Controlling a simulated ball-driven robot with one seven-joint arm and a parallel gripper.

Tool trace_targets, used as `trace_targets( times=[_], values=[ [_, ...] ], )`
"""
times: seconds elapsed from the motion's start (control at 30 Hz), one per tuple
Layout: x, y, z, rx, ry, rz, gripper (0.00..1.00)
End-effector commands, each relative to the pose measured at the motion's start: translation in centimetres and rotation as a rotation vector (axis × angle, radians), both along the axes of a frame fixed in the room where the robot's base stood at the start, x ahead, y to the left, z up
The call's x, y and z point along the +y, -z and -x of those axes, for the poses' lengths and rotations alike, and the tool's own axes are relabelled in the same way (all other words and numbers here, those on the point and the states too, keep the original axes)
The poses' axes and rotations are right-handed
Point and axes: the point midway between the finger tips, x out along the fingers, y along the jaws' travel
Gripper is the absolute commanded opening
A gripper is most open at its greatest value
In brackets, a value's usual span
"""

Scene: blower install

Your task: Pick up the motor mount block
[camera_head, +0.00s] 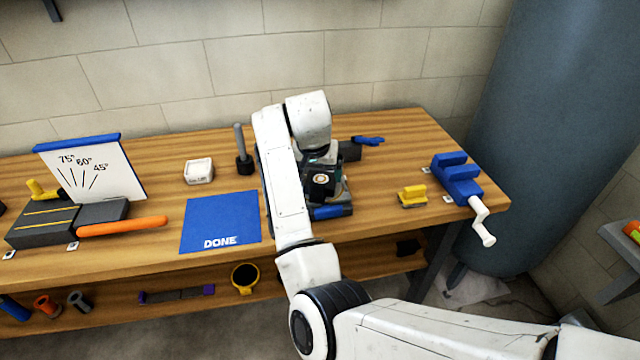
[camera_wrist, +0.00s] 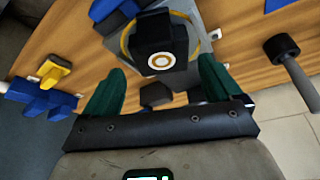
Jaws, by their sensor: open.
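The black block with a pale ringed round mark (camera_wrist: 160,42) looks like the motor mount block, though I cannot be sure. It lies ahead of my fingertips in the wrist view, and its ringed face shows in the head view (camera_head: 321,183). It sits on or by a grey plate on the bench. My gripper (camera_wrist: 160,66) has two green fingers spread apart, with nothing held between them. The fingertips are near the block; whether they touch it is unclear. In the head view my arm hides most of the gripper.
The wooden bench (camera_head: 385,212) holds a blue DONE mat (camera_head: 220,222), a dark upright tool (camera_head: 243,160), a yellow block (camera_head: 411,196) and a blue vise (camera_head: 456,180). A blue part (camera_head: 330,212) lies close in front of the block. Another dark block (camera_head: 349,150) is behind it.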

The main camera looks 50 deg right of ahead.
Motion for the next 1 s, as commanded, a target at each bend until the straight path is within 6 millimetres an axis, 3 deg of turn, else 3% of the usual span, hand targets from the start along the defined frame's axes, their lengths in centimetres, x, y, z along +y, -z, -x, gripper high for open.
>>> trace_targets(
  times=[0.4, 0.7, 1.0],
  values=[
    [-1.6, 4.3, -1.1, 0.001, 0.0, 0.0, 0.92],
    [-1.8, 4.9, -1.2, -0.001, 0.001, 0.001, 0.92],
    [-1.8, 4.8, -1.2, -0.001, 0.0, 0.001, 0.64]
  ],
)
